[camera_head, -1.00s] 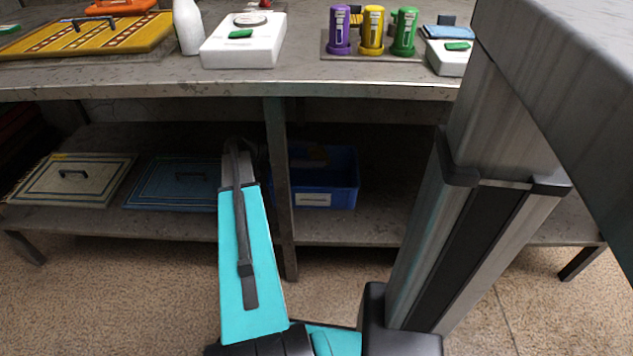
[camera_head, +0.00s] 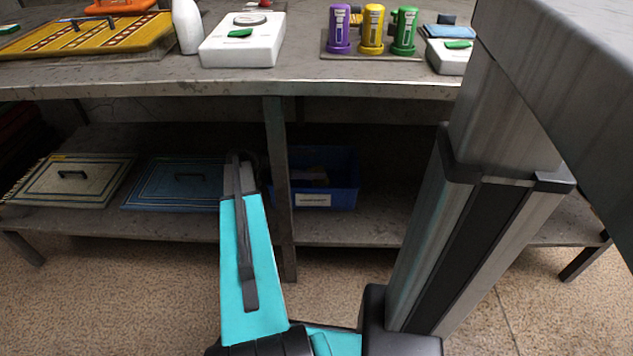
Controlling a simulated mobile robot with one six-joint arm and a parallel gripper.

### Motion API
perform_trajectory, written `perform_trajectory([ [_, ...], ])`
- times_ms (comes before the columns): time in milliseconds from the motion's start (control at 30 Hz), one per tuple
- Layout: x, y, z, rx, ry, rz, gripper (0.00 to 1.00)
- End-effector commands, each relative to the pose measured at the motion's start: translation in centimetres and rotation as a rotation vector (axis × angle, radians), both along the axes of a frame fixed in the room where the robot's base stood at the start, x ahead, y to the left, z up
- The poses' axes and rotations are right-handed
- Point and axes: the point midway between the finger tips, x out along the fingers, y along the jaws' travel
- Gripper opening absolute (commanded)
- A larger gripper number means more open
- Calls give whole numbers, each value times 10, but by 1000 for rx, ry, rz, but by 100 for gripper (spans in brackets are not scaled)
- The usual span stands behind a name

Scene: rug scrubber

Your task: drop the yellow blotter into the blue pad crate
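The blue pad crate (camera_head: 345,197) stands on the lower shelf, just right of the middle post, with a white label on its front. A dim brownish shape (camera_head: 312,178) shows within its opening. It is too dark to tell whether this is the yellow blotter. My arm, with a turquoise link, reaches forward under the table top, left of the post.
The middle post (camera_head: 280,200) stands between my arm and the crate. Two flat handled panels, one cream (camera_head: 72,182) and one blue (camera_head: 178,185), lie on the shelf at left. The table top (camera_head: 300,72) holds a white device, a bottle and coloured canisters. The shelf right of the crate looks clear.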

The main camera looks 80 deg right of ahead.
Motion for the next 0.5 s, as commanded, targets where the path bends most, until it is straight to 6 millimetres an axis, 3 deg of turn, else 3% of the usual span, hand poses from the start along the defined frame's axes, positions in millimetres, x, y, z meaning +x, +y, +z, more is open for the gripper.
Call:
perform_trajectory([
  [500,7,3,3,0,0,1,91],
])
